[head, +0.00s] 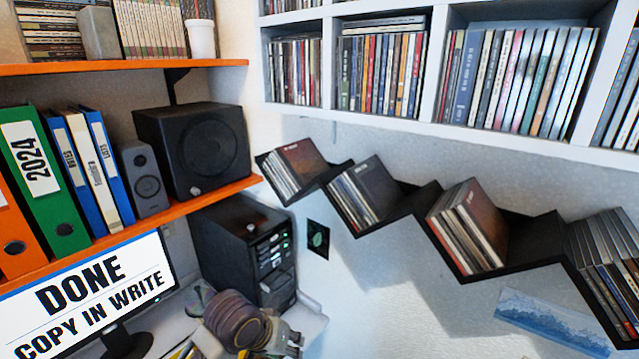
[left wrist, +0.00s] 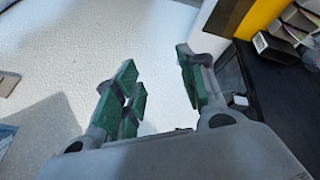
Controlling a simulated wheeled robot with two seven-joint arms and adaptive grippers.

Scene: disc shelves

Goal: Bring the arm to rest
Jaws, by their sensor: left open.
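My left gripper (left wrist: 156,72) is open in the left wrist view. In the head view my left arm (head: 236,318) shows at the bottom, in front of the desk and the black tower. The fingertips cannot be made out there. My right gripper is in neither view.
A black disc tower (head: 240,245) stands on the desk beside a monitor (head: 95,290) reading "DONE COPY IN WRITE". Orange shelves (head: 120,67) hold binders and speakers. A black zigzag shelf (head: 415,200) holds disc cases below a white shelf (head: 470,138).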

